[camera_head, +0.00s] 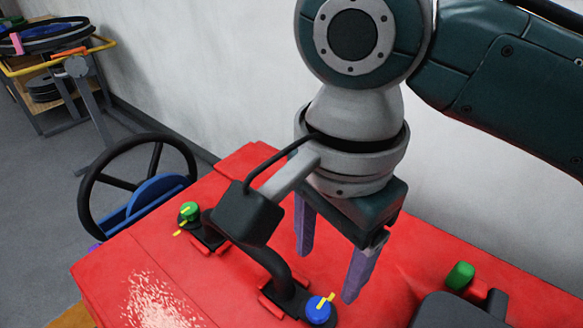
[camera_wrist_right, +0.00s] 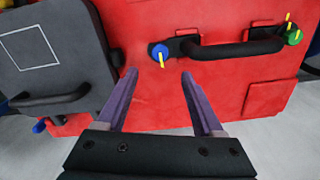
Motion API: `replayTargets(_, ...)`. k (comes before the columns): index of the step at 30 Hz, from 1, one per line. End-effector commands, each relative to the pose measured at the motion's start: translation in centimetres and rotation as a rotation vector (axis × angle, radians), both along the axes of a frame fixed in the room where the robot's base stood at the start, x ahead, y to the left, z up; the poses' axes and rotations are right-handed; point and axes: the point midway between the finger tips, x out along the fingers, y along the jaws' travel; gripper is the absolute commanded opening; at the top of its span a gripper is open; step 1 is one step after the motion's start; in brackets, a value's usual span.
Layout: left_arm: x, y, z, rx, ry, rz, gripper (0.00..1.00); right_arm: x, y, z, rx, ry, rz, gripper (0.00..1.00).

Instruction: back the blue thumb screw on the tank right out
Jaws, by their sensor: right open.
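The blue thumb screw (camera_head: 318,311) with a yellow pointer sits at the near end of a black handle (camera_head: 284,278) on the red tank (camera_head: 385,300). My right gripper (camera_head: 324,277) is open and empty above the tank, its purple fingers pointing down, just above and behind the screw in the head view. In the right wrist view the blue screw (camera_wrist_right: 159,50) shows just beyond the gap between the open fingertips (camera_wrist_right: 159,73), apart from both. A green thumb screw (camera_head: 189,211) with yellow pointers is at the handle's far end. My left gripper is not in view.
A dark lid-like part (camera_head: 455,312) and a green knob (camera_head: 460,275) are on the tank's right. A black handwheel (camera_head: 138,190) stands beyond the tank's left edge. A cart (camera_head: 60,75) stands far left. A pale wall (camera_head: 220,60) runs behind.

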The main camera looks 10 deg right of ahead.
Motion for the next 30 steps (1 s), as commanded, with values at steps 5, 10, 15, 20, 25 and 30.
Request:
replayTargets(5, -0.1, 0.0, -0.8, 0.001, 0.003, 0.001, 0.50, 0.1, -0.2, -1.6, -0.010, 0.005, -0.022, 0.69)
replayTargets(10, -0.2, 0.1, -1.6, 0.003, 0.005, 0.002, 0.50, 0.1, -0.2, -4.8, -0.011, 0.005, -0.020, 0.69)
replayTargets(15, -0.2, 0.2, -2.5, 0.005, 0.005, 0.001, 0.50, 0.1, -0.3, -7.9, -0.011, 0.003, -0.020, 0.69)
replayTargets(20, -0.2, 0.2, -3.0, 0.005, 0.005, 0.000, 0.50, 0.1, -0.2, -9.7, -0.009, 0.003, -0.019, 0.69)
replayTargets(25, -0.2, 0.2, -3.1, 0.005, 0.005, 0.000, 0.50, 0.1, -0.2, -10.2, -0.008, 0.002, -0.018, 0.69)
replayTargets(30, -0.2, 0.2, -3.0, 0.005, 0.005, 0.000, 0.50, 0.1, -0.2, -10.2, -0.008, 0.001, -0.017, 0.69)
